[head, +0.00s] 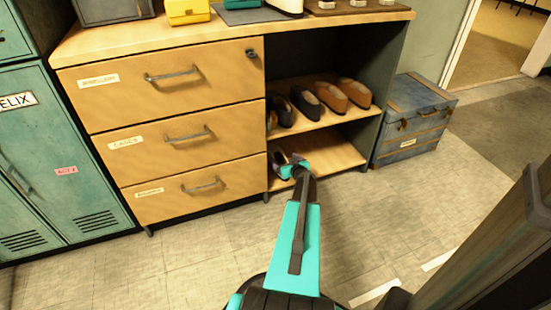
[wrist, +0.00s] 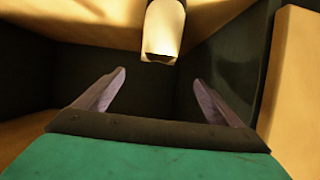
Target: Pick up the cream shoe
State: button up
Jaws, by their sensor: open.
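A cream shoe (wrist: 163,28) shows in the wrist view at the top middle, on a wooden surface, with its dark end towards me. It lies beyond and between my fingertips, apart from both. My gripper (wrist: 158,88) is open, with nothing between its two grey-purple fingers. In the head view my gripper (head: 288,160) is at the low shelf of the open cabinet bay. My arm and gripper cover part of that shelf, and I cannot make out the cream shoe there.
Black shoes (head: 305,104) and tan shoes (head: 346,95) stand on the shelf above my gripper. Wooden drawers (head: 190,130) are to the left and a blue trunk (head: 414,118) to the right. A pale item (head: 284,5) is on the cabinet top. Floor in front is clear.

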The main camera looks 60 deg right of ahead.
dwell(0.3)
jog(key=shift+w+d, duration=0.1)
jog(key=shift+d, duration=0.05)
jog(key=shift+w+d+f+b, duration=0.35)
jog(key=shift+w+d, duration=0.05)
jog(key=b, duration=0.2)
send_over(279, 164)
jog(key=s+a, duration=0.1)
notch_tip(279, 164, down, 2)
jog(key=shift+s+f, duration=0.15)
jog(key=shift+w+d+f+b, duration=0.15)
jog(key=shift+w+d+b, duration=0.2)
jog(key=shift+w, duration=0.25)
